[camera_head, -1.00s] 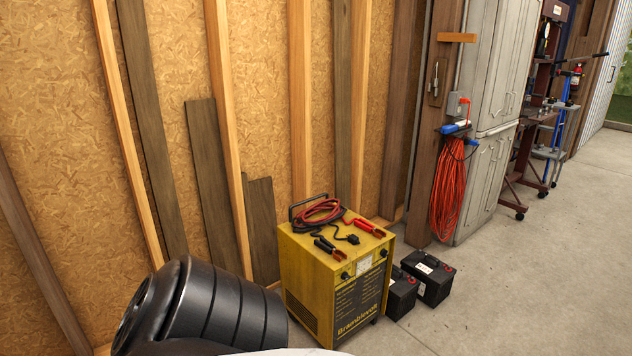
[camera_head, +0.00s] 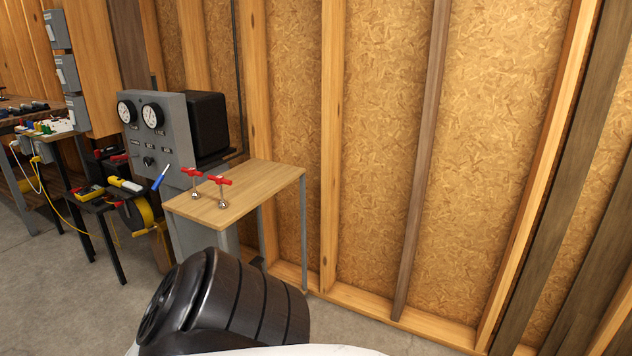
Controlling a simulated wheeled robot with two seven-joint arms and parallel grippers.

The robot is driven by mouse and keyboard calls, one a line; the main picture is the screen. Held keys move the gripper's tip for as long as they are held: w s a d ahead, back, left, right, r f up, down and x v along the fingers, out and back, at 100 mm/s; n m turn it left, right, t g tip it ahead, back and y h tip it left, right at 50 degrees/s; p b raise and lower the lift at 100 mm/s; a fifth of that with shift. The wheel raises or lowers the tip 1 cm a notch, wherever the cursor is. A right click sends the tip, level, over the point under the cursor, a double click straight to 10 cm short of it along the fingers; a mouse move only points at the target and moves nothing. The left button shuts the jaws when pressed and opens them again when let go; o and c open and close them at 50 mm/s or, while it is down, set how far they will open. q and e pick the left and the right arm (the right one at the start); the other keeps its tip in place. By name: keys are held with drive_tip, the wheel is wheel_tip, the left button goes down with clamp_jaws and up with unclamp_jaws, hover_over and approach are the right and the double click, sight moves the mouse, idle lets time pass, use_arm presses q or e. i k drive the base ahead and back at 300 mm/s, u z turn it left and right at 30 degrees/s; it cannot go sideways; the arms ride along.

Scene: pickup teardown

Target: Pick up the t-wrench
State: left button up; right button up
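Two small tools with red crossbar handles and metal shafts stand upright on a small wooden-topped table in the head view. They look like t-wrenches: one t-wrench (camera_head: 193,180) is at the left and the other t-wrench (camera_head: 221,188) is just right of it. The wooden table (camera_head: 270,180) stands against the wall, left of the middle. Neither of my grippers is in view, and nothing is seen touching the tools.
A grey panel with two gauges (camera_head: 152,117) stands behind the table at the left. A low dark stand (camera_head: 97,203) holds yellow and red tools, with a yellow cable. A workbench (camera_head: 30,115) is at the far left. Concrete floor (camera_head: 60,300) is open at the lower left.

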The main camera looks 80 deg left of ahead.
sight(219, 179)
drive_tip(key=u, duration=2.3)
drive_tip(key=i, duration=2.35)
drive_tip(key=u, duration=2.3)
